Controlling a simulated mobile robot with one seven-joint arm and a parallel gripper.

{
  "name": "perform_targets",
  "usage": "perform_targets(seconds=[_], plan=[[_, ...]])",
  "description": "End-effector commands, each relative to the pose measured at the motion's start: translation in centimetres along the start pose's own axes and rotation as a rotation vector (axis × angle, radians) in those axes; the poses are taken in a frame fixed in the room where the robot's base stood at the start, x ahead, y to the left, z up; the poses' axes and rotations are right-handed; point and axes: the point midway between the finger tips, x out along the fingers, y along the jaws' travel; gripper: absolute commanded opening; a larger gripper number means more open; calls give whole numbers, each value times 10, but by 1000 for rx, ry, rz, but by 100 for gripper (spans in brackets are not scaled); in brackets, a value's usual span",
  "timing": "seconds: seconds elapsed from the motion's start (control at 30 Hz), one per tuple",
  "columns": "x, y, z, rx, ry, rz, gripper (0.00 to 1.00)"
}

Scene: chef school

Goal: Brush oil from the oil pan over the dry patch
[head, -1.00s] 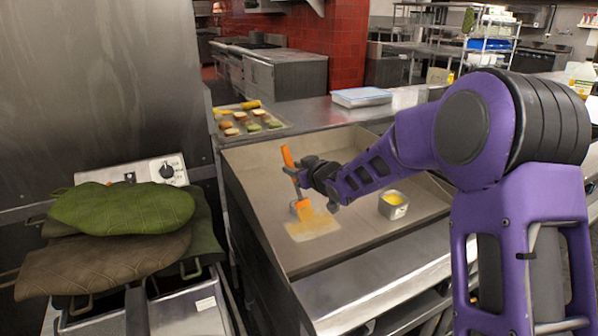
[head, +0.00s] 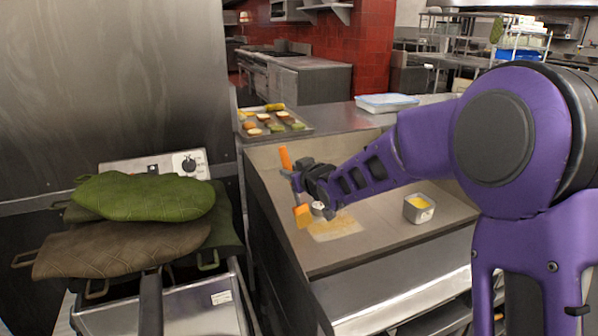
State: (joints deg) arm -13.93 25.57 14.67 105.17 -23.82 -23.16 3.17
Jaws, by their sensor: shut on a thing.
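My gripper (head: 298,177) is shut on an orange brush (head: 285,158) in the head view. The brush is upright, and its orange head (head: 302,216) hangs low at the left edge of the patch (head: 338,224). Whether the head touches the surface is hard to tell. The patch is a pale rectangle on the griddle (head: 378,213), with a yellowish, oily look over much of it. The oil pan (head: 411,212), a small metal container with yellow oil, stands on the griddle to the right of the patch.
A tray of food pieces (head: 250,130) lies behind the griddle, and a lidded clear container (head: 388,106) stands on the back counter. Green and brown oven mitts (head: 145,200) lie over the fryer (head: 165,304) at left. The griddle has raised side walls.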

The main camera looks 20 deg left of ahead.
Motion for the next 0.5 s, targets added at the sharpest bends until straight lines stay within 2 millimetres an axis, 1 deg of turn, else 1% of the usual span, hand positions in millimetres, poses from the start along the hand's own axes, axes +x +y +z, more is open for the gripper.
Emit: perform_targets(seconds=[0.13,0.37,0.5], plan=[[3,0,0,0,-1,0,0],[14,1,-4,1,-1,0,0],[14,10,-5,2,-2,1,0]])
